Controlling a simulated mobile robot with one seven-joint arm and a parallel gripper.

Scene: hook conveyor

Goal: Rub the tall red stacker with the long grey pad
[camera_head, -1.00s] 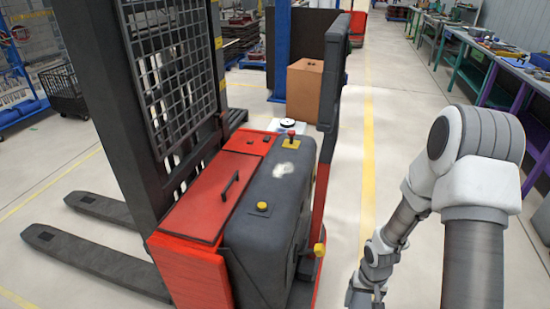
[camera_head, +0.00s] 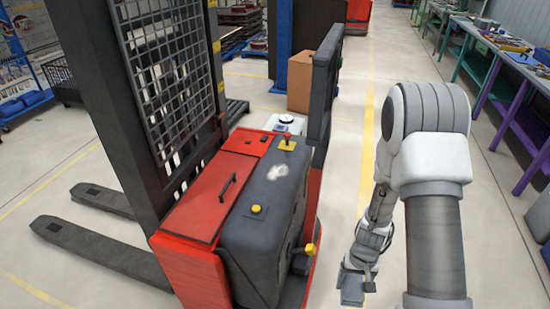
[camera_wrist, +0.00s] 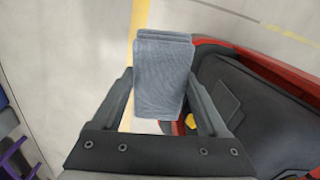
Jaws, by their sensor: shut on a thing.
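The tall red stacker (camera_head: 190,266) stands at the left and centre of the head view, with a dark mesh mast, two forks at the left and a dark grey cover (camera_head: 262,225) bearing a pale whitish patch. My gripper (camera_head: 354,280) is low, to the right of the stacker and apart from it. In the wrist view my gripper (camera_wrist: 163,100) is shut on the long grey pad (camera_wrist: 163,72), which sticks out beyond the fingers. The stacker's dark cover (camera_wrist: 255,100) and red edge fill the right of that view. The pad also shows in the head view (camera_head: 351,289).
A cardboard box (camera_head: 305,82) stands behind the stacker beside a blue post (camera_head: 281,60). Workbenches (camera_head: 500,65) with tools line the right wall. A black wire basket (camera_head: 62,80) is at the far left. Open floor with a yellow line lies right of the stacker.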

